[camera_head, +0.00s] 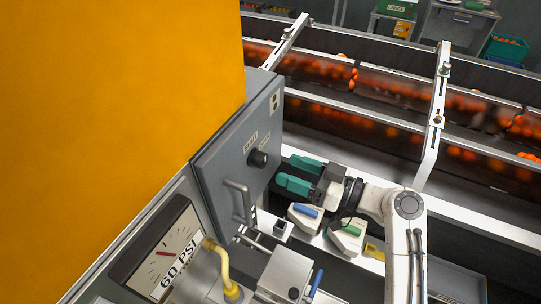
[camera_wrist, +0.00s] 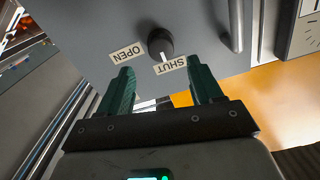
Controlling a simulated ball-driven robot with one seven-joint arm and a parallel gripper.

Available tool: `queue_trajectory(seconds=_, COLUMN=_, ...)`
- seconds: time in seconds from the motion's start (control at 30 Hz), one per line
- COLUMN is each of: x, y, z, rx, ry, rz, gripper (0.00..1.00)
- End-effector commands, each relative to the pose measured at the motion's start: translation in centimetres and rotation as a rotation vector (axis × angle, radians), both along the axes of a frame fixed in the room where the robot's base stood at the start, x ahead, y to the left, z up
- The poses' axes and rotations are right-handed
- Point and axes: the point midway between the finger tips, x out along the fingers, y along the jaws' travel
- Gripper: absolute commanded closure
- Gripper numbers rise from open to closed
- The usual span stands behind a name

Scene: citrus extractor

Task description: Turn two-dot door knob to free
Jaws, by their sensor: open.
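The grey door (camera_head: 222,165) stands upright on the machine's side, with a two-dot plate (camera_head: 275,101) near its top corner. Its round black knob (camera_head: 258,158) sticks out below two small labels. The wrist view shows the knob (camera_wrist: 160,42) between an OPEN label (camera_wrist: 127,53) and a SHUT label (camera_wrist: 171,65), both upside down. A pale mark by the knob's lower edge lies near SHUT; I cannot tell its exact setting. My gripper (camera_head: 287,170) is open and empty, with teal fingers pointing at the door. The knob lies ahead of and between the fingertips (camera_wrist: 161,68), apparently apart from them.
A bar handle (camera_head: 238,200) stands out from the door below the knob. Blue and green handled parts (camera_head: 305,211) lie under my gripper. Conveyors with oranges (camera_head: 330,75) run behind.

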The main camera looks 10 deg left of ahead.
Motion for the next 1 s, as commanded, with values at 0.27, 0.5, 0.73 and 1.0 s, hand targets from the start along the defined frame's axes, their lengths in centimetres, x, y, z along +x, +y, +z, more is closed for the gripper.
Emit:
queue_trajectory(seconds=0.27, x=1.6, y=4.4, z=0.2, rx=-0.001, ry=0.002, rz=0.001, gripper=0.35)
queue_trajectory(seconds=0.5, x=2.2, y=6.1, z=0.0, rx=-0.002, ry=0.002, rz=-0.001, gripper=0.35)
queue_trajectory(seconds=0.73, x=2.2, y=6.2, z=-0.1, rx=-0.002, ry=0.002, rz=-0.001, gripper=0.35)
queue_trajectory(seconds=1.0, x=2.2, y=6.2, z=-0.1, rx=-0.002, ry=0.002, rz=-0.001, gripper=0.55)
